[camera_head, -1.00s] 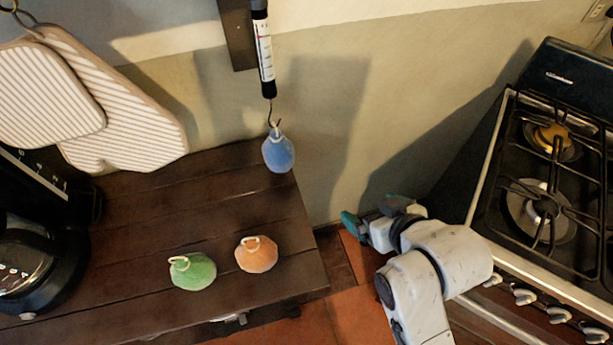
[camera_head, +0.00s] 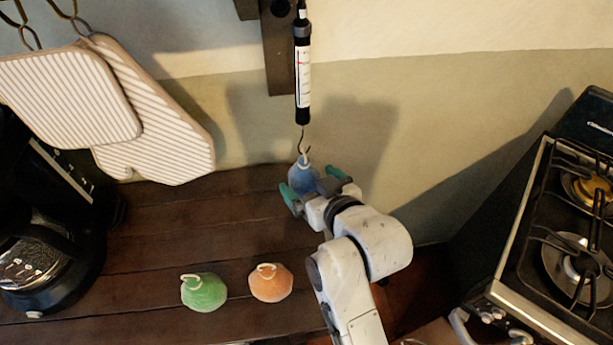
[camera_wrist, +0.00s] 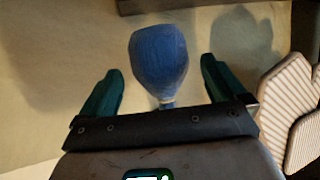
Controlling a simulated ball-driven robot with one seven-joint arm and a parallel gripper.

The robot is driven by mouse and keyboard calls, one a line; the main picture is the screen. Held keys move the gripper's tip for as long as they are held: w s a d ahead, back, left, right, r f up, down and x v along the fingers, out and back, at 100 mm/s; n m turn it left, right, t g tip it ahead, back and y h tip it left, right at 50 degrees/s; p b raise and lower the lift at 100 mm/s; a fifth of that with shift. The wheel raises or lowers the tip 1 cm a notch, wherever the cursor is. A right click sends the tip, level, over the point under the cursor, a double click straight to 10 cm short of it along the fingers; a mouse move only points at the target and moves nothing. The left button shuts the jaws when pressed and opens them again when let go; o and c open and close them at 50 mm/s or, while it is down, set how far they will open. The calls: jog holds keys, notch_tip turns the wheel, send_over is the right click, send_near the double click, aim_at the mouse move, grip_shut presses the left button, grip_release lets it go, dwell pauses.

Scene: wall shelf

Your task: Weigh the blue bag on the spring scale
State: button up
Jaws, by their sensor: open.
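The blue bag (camera_head: 303,177) hangs by its pale loop from the hook of the spring scale (camera_head: 303,85), in front of the wall. The scale is a dark upright tube with a white marked face, too small to read here. My gripper (camera_head: 312,184) is open, with its teal fingers on either side of the bag. In the wrist view the bag (camera_wrist: 159,55) appears between the spread fingers, with clear gaps on both sides. The scale does not show in the wrist view.
A green bag (camera_head: 204,292) and an orange bag (camera_head: 270,284) sit on the dark wooden surface (camera_head: 150,250). Striped mitts (camera_head: 160,140) hang on the left above a black coffee maker (camera_head: 45,240). A stove (camera_head: 560,250) stands on the right.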

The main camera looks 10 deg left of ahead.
jog(key=shift+x, duration=1.3)
jog(key=c, duration=1.2)
jog(key=shift+d+r+p, duration=0.2)
jog(key=shift+r+p, duration=0.45)
jog(key=shift+p, duration=0.1)
jog(key=shift+r+p, duration=0.5)
jog(key=shift+p, duration=0.05)
jog(key=shift+r+p, duration=0.25)
jog(key=shift+p, duration=0.05)
jog(key=shift+a, duration=0.1)
